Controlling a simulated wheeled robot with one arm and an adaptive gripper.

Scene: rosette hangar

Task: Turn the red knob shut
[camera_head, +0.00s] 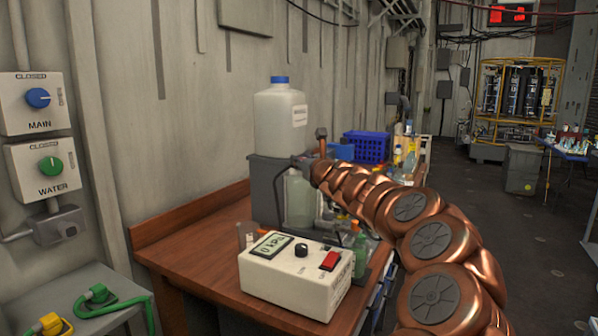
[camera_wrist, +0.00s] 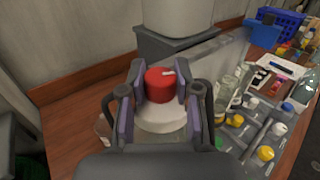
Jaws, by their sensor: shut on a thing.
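The red knob (camera_wrist: 159,88) is in the middle of the wrist view, on top of a round white body (camera_wrist: 160,118). A short pale mark on its top points to the right. My gripper (camera_wrist: 160,84) has its pads on both sides of the knob and is shut on it. In the head view my copper arm reaches up from the lower right to the back of the wooden table. I cannot make out the red knob there.
A white box (camera_head: 292,278) with a display, black dial and red switch stands on the wooden table (camera_head: 185,250). A white jug with blue cap (camera_head: 281,120) stands on a grey stand behind. Several bottles (camera_wrist: 232,92) crowd the right. Wall panels with blue and green dials are at left.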

